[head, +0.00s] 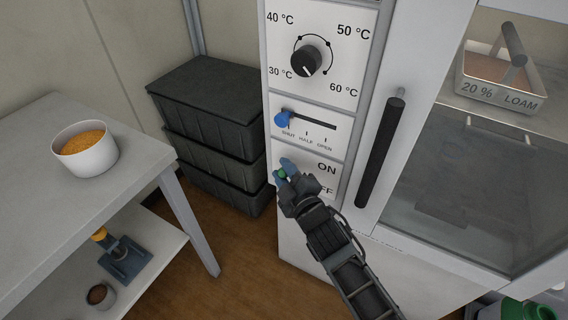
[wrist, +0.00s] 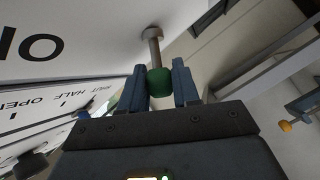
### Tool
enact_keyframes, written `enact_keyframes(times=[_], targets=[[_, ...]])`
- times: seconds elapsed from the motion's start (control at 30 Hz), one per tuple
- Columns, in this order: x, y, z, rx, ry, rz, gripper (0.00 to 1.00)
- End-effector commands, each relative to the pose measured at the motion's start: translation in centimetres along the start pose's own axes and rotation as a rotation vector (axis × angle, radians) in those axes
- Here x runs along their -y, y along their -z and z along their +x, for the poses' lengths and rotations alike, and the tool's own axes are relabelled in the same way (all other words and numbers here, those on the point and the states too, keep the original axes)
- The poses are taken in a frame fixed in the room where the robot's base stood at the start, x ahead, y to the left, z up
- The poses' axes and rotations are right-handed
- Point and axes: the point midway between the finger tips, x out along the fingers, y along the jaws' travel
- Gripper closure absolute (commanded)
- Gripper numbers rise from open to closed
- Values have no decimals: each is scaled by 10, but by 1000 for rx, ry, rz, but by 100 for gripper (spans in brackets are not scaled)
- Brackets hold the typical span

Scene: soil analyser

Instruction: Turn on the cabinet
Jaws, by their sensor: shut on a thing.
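The cabinet (head: 320,255) stands in the centre and right of the head view. Its lower panel carries a toggle switch with a green tip (head: 282,174) beside the words ON and OFF, the latter partly hidden by my gripper. My gripper (head: 284,172) is at this switch, its blue fingers on either side of the green tip. In the wrist view the green tip (wrist: 159,82) sits between the fingers, and its metal stem (wrist: 154,48) runs to a round mount on the panel. I cannot tell clearly whether the lever points to ON or OFF.
Above the switch are a blue slider (head: 282,121) at SHUT and a black temperature dial (head: 306,61). A black door handle (head: 380,153) is close to my arm's right. Stacked dark crates (head: 215,125) and a table (head: 50,185) with a bowl (head: 85,150) stand left.

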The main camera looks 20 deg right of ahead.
Motion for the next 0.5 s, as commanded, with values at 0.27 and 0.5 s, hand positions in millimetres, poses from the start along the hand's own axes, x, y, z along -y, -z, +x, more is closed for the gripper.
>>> enact_keyframes(times=[0.27,0.5], targets=[[-2,-3,0,19,24,34,99],[-2,-4,0,20,23,36,100]])
